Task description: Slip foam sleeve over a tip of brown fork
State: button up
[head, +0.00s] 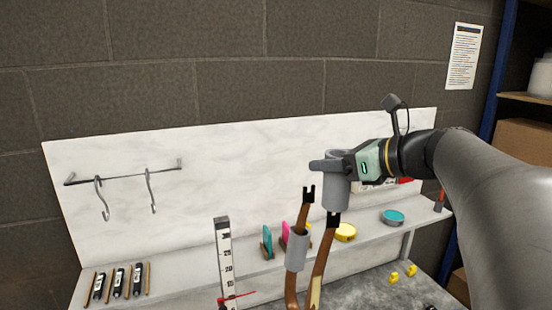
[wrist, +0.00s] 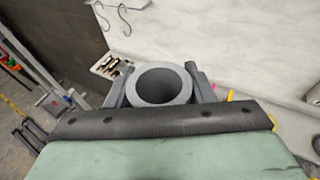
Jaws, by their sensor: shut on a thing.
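My gripper (head: 338,163) is shut on a grey foam sleeve (head: 336,192), held upright. In the wrist view, the sleeve's round open end (wrist: 162,87) shows between the two fingers (wrist: 160,78). The brown fork (head: 318,268) stands below with two prongs, each ending in a black notched tip. The right tip (head: 333,219) is right at the lower end of the held sleeve; I cannot tell whether any of it is inside. The left tip (head: 308,194) is bare and stands left of the held sleeve. Another grey sleeve (head: 297,251) is around the left prong, below its tip.
A white shelf behind bears a teal pad (head: 266,241), a pink pad (head: 285,234), a yellow tin (head: 345,232) and a teal tin (head: 393,217). An upright scale (head: 225,262) stands left of the fork. Hooks (head: 150,190) hang on the back panel.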

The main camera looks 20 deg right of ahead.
aim_at(330, 198)
jog(key=shift+f+b, duration=2.6)
jog(key=shift+f, duration=1.45)
jog(key=o, duration=1)
jog(key=shift+r, duration=0.1)
jog(key=b+v, duration=0.1)
jog(key=v, duration=1.6)
jog(key=w+a+f+n+g+h, duration=0.1)
jog(key=a+f+n+g, duration=0.3)
jog(key=a+f+n, duration=0.5)
jog(key=w+a+f+n+g+h, duration=0.1)
jog(key=a+f+n+g, duration=0.4)
jog(key=f, duration=0.7)
jog(key=s+a+f+n+g+h, duration=0.1)
jog(key=s+a+f+n+h, duration=0.1)
jog(key=f+n, duration=0.3)
jog(key=s+a+f+n+g+h, duration=0.1)
jog(key=s+a+f+n+h, duration=0.1)
jog(key=s+a+f+n, duration=0.1)
jog(key=s+a+f+n+h, duration=0.2)
jog(key=f+n, duration=0.4)
jog(key=n, duration=0.1)
jog(key=shift+s+a+f+g, duration=0.2)
jog(key=shift+f+g, duration=0.15)
jog(key=shift+g, duration=0.05)
